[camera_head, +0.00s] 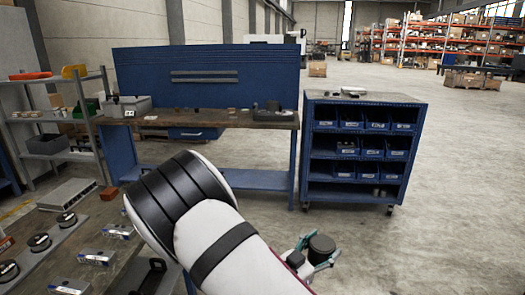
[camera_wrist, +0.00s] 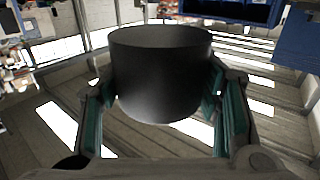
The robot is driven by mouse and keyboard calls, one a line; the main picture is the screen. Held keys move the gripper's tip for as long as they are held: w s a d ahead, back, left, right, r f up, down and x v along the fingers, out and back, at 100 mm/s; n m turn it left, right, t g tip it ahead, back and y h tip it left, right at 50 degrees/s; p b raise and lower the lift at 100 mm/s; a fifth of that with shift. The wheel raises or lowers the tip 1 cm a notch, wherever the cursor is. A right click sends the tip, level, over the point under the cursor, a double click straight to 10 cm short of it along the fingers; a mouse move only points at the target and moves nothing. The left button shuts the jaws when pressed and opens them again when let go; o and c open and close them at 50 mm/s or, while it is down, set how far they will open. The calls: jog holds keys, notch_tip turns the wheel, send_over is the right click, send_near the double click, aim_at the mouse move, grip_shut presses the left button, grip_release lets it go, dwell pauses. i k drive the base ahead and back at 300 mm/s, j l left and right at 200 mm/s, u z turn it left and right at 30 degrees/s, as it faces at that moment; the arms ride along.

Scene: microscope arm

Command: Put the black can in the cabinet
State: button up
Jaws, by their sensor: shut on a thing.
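The black can (camera_wrist: 160,75) is a dark cylinder held between the two teal-padded fingers of my gripper (camera_wrist: 160,98), which is shut on it. The can fills the middle of the wrist view and looks upright. In the head view the can (camera_head: 321,245) shows at the lower middle right, held in my gripper (camera_head: 318,258) above the concrete floor. The blue cabinet (camera_head: 311,150) stands beyond it with open shelves. Its middle shelves hold several blue bins, and its lowest shelf has a few small cans at the right. The can is apart from the cabinet.
A blue workbench (camera_head: 245,118) with small items on top stands left of the cabinet. A table (camera_head: 110,207) with discs, boxes and a metal case is at lower left. A grey shelf rack (camera_head: 45,144) stands behind it. The floor right of the cabinet is clear.

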aim_at(349, 194)
jog(key=i+z, duration=0.15)
jog(key=i, duration=0.4)
jog(key=i+j+z, duration=0.15)
jog(key=i, duration=0.35)
jog(key=i+j+z, duration=0.15)
jog(key=i, duration=0.35)
jog(key=i+l+z, duration=0.15)
jog(key=i+z, duration=0.3)
jog(key=i, duration=0.4)
jog(key=i+j+z, duration=0.2)
jog(key=i+z, duration=0.25)
jog(key=i, duration=0.4)
jog(key=i+l, duration=0.25)
jog(key=i, duration=0.25)
jog(key=i+l, duration=0.3)
jog(key=i, duration=0.25)
